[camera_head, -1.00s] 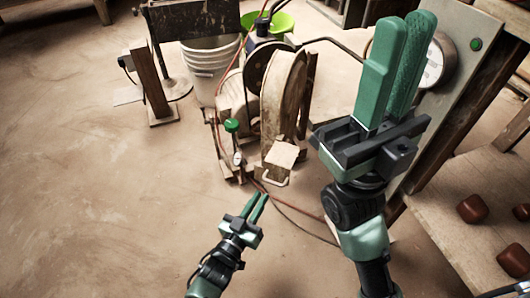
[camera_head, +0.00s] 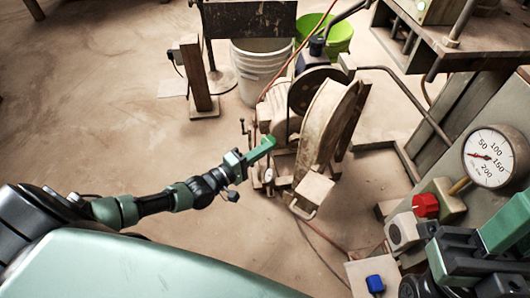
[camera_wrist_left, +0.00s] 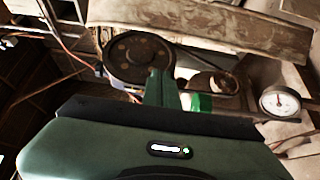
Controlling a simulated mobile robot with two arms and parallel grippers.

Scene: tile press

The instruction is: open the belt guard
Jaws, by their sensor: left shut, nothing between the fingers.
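The belt guard (camera_head: 328,118) is a tall, curved, dusty beige cover standing beside a dark pulley wheel (camera_head: 303,92). A block with a pale bar handle (camera_head: 301,209) sits at its lower front. In the left wrist view, a long beige panel (camera_wrist_left: 205,28), probably the guard, spans the top above the pulley (camera_wrist_left: 138,60). My left gripper (camera_head: 268,147) is shut and empty, left of the guard; its fingers (camera_wrist_left: 161,88) appear in front of the pulley in the wrist view. Whether it touches anything is unclear. My right gripper (camera_head: 505,226) is partly cut off at lower right.
A small gauge (camera_wrist_left: 280,102) is near the left gripper. White (camera_head: 262,70) and green (camera_head: 338,35) buckets stand behind. A bench with a large gauge (camera_head: 490,157) and a red knob (camera_head: 425,206) is at right. The floor at left is open.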

